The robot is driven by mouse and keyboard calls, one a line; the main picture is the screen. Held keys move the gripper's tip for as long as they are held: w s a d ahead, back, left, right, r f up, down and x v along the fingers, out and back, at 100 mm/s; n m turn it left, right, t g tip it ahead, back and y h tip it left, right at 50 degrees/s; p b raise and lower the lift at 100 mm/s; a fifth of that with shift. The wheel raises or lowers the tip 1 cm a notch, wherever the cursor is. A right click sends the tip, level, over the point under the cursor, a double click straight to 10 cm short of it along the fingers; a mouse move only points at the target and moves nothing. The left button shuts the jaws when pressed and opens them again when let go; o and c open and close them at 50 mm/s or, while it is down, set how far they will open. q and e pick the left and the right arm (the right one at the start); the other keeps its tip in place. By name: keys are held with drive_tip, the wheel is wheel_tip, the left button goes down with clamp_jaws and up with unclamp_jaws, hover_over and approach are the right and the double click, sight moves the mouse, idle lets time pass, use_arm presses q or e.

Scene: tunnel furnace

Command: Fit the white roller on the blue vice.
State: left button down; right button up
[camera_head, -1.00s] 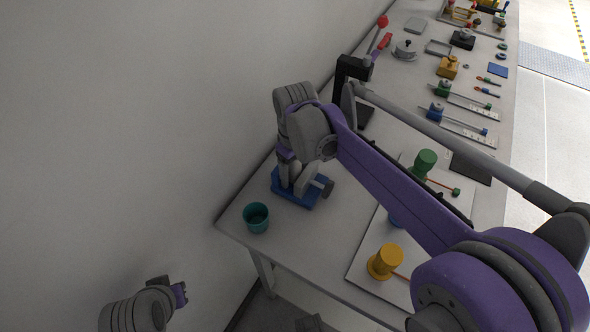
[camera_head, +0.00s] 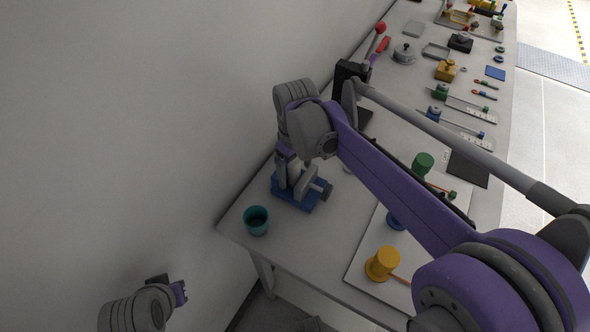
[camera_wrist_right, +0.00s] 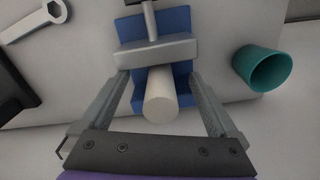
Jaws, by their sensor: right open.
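The blue vice (camera_head: 307,200) stands on the near left end of the table; it also shows in the right wrist view (camera_wrist_right: 180,22), with a grey jaw block (camera_wrist_right: 156,50) and a screw bar. The white roller (camera_wrist_right: 160,97) lies against the grey block, its round end towards the wrist camera. My right gripper (camera_wrist_right: 161,84) is open, one finger on each side of the roller, with gaps visible. In the head view my right gripper (camera_head: 289,172) is at the vice and largely hidden by its arm. My left gripper (camera_head: 174,288) is low at the left, away from the table.
A teal cup (camera_head: 256,221) stands beside the vice near the table edge. A yellow cylinder (camera_head: 383,263) and a green one (camera_head: 423,164) stand on a white board. A wrench (camera_wrist_right: 40,20) lies near the vice. A wall runs along the left.

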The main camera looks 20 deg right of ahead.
sight(295, 161)
use_arm(q)
drive_tip(key=shift+w+r+p, duration=0.3)
drive_tip(key=shift+r+p, duration=0.45)
drive_tip(key=shift+r, duration=0.25)
drive_tip(key=shift+w+r+p, duration=0.3)
drive_tip(key=shift+r+p, duration=0.45)
drive_tip(key=shift+r, duration=0.25)
drive_tip(key=shift+w+r+p, duration=0.3)
drive_tip(key=shift+r+p, duration=0.45)
drive_tip(key=shift+r, duration=0.25)
use_arm(e)
drive_tip(key=shift+r, duration=3.8)
use_arm(q)
drive_tip(key=shift+s+a+f, duration=0.1)
drive_tip(key=shift+s, duration=0.05)
use_arm(e)
drive_tip(key=shift+s+a+f, duration=0.1)
